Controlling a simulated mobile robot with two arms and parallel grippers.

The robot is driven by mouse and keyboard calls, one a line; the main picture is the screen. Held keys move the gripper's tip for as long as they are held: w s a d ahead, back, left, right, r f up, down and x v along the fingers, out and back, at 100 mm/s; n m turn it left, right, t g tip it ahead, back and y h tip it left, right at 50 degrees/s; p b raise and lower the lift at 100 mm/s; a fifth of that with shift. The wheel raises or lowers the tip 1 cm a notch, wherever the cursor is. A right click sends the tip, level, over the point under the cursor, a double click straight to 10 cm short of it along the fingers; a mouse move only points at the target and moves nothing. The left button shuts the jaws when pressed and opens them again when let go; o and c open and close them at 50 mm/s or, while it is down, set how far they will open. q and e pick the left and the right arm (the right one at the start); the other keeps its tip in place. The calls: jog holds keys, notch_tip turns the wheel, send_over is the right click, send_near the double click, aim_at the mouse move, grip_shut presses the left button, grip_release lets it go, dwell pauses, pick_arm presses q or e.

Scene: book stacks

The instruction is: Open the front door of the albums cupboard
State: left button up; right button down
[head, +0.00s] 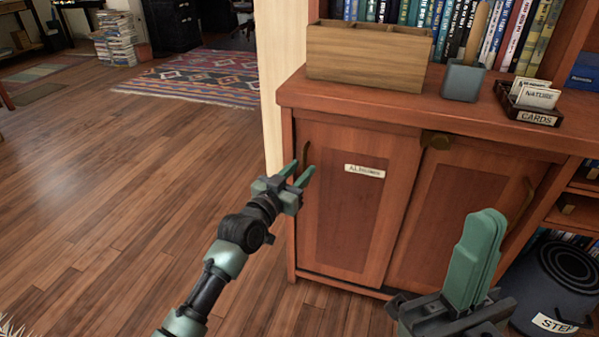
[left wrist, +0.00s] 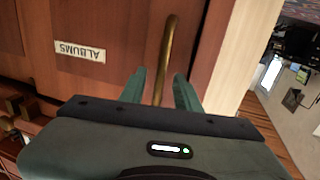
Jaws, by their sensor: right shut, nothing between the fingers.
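The albums cupboard door (head: 345,200) is the left front door of the wooden cabinet and looks closed. It bears a white label (head: 364,171), which reads ALBUMS in the left wrist view (left wrist: 80,51). A curved brass handle (head: 306,155) stands upright near the door's left edge. My left gripper (head: 299,174) is open at this handle. In the left wrist view its fingers (left wrist: 160,92) lie either side of the handle's end (left wrist: 167,60); contact cannot be told. My right gripper (head: 483,222) is shut and empty, in front of the right door.
A wooden turn-block (head: 435,140) sits at the top between the doors. The right door (head: 455,215) has its own handle. On the cabinet top stand a wooden box (head: 368,55), a pen cup (head: 463,80) and a card tray (head: 528,112). Open floor (head: 130,190) lies left.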

pick_arm(q)
grip_shut()
dwell(1.3)
